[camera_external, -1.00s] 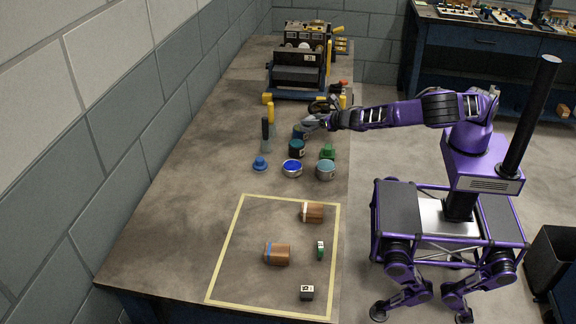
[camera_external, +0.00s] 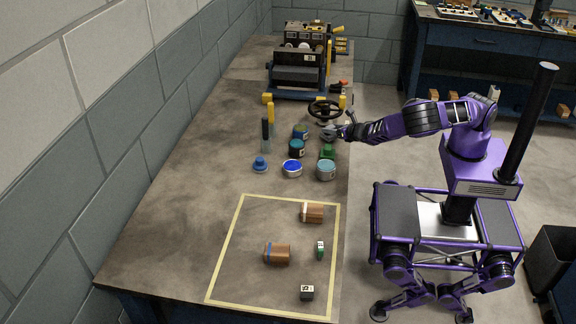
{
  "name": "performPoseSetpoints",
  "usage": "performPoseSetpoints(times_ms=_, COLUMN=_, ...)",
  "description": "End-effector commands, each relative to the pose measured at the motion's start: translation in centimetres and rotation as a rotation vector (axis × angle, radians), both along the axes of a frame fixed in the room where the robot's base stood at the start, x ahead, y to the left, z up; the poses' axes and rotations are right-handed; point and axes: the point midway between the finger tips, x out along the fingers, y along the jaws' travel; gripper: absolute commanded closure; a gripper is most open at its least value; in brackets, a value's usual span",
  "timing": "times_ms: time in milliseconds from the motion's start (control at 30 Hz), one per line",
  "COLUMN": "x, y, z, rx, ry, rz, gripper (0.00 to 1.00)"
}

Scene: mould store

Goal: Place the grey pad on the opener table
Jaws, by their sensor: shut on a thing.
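My gripper (camera_external: 337,132) is over the right edge of the bench, just below and right of a dark handwheel. It is shut on a small grey thing (camera_external: 329,133), which looks like the grey pad; its outline is hard to tell from the fingers. Behind the wheel stands a dark machine (camera_external: 298,76) with yellow corner feet, which looks like the opener. Its sloping dark plate faces the front; I cannot tell which surface is its table.
The handwheel (camera_external: 325,111), a green-lidded pot (camera_external: 328,151) and several tins, such as a teal one (camera_external: 326,170), stand close to my gripper. Yellow-handled (camera_external: 271,114) and black-handled (camera_external: 265,130) tools stand upright. A taped area (camera_external: 232,240) holds brown blocks. The bench's left side is clear.

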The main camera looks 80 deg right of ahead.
Motion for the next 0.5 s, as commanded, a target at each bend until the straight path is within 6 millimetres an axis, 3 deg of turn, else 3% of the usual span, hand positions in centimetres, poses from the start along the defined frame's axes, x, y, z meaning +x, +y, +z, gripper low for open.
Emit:
performPoseSetpoints(times_ms=100, x=-0.04, y=-0.06, z=-1.61, rx=-0.001, ry=0.001, rz=-0.001, gripper=1.00)
performPoseSetpoints(times_ms=467, x=-0.02, y=-0.02, z=-2.00, rx=-0.001, ry=0.001, rz=0.001, gripper=1.00)
performPoseSetpoints(times_ms=500, x=-0.02, y=-0.02, z=-1.90, rx=-0.001, ry=0.001, rz=-0.001, gripper=0.43)
